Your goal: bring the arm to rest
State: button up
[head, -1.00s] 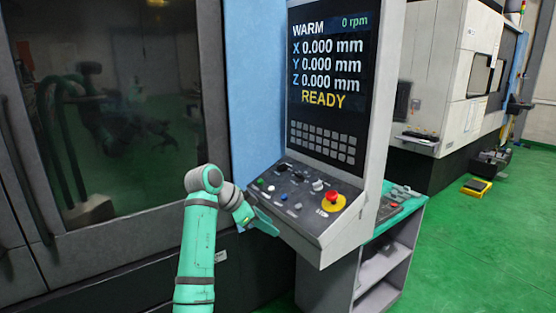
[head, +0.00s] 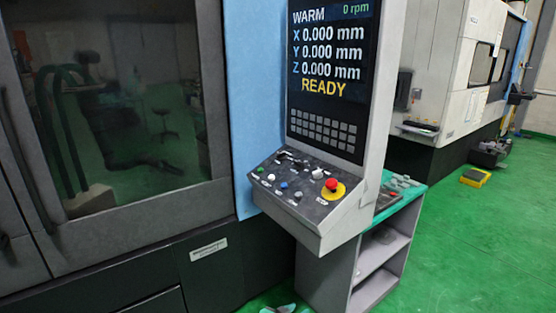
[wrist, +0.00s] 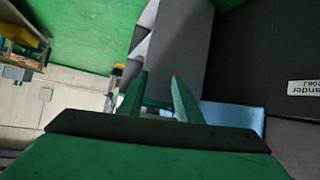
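My gripper (wrist: 159,82) shows in the wrist view with its two green fingers apart and nothing between them. In the head view only a small teal piece of my arm's end (head: 282,309) shows at the bottom edge, below the control panel (head: 300,195). The rest of the arm is out of that view. The panel has several buttons and a red emergency stop knob (head: 332,185) on a yellow ring. The screen (head: 330,50) above it reads WARM, 0 rpm, X, Y and Z at 0.000 mm, and READY.
A machine with a dark glass door (head: 120,110) stands at left. A grey shelf cart with a teal top (head: 385,215) stands right of the panel. Another machine (head: 460,80) is behind. Green floor (head: 480,240) is open at right. The wrist view shows a grey surface (wrist: 180,45) near the fingers.

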jog(key=s+f+n+t+y, duration=0.2)
jog(key=s+f+n, duration=0.1)
jog(key=s+f, duration=0.75)
jog(key=s+a+n+t+y, duration=0.1)
jog(key=s+a+n+y, duration=0.15)
jog(key=s, duration=1.65)
jog(key=s+a+r+t+y, duration=0.1)
jog(key=s+a+r, duration=0.1)
jog(key=s+r, duration=0.6)
jog(key=s+a+r+t+y, duration=0.1)
jog(key=s+r, duration=0.8)
jog(key=s, duration=0.5)
jog(key=shift+s+a+t, duration=0.4)
